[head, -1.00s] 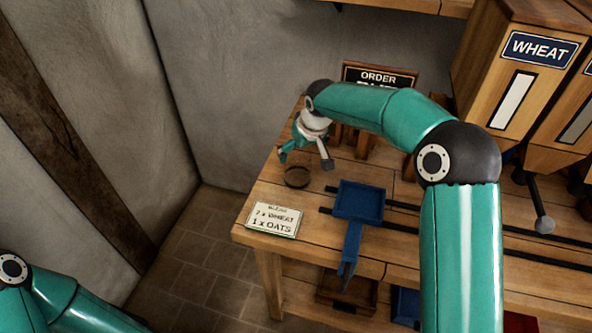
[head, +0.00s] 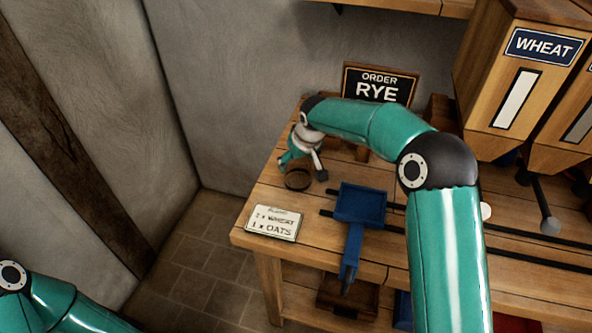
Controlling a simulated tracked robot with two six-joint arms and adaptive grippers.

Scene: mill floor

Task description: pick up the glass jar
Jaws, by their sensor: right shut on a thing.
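The glass jar (head: 297,181) stands on the wooden bench near its left end. It looks small, round and dark, with a brownish rim. My right gripper (head: 305,172) reaches down over the jar from above, with its fingers at the jar's sides, shut on it. The far side of the jar is partly hidden by the gripper. My left arm shows only at the lower left corner, and its gripper is outside the picture.
A blue scoop-like tray (head: 360,205) sits right of the jar on dark rails. An "ORDER RYE" sign (head: 379,84) stands behind. A wheat hopper (head: 520,90) is at right.

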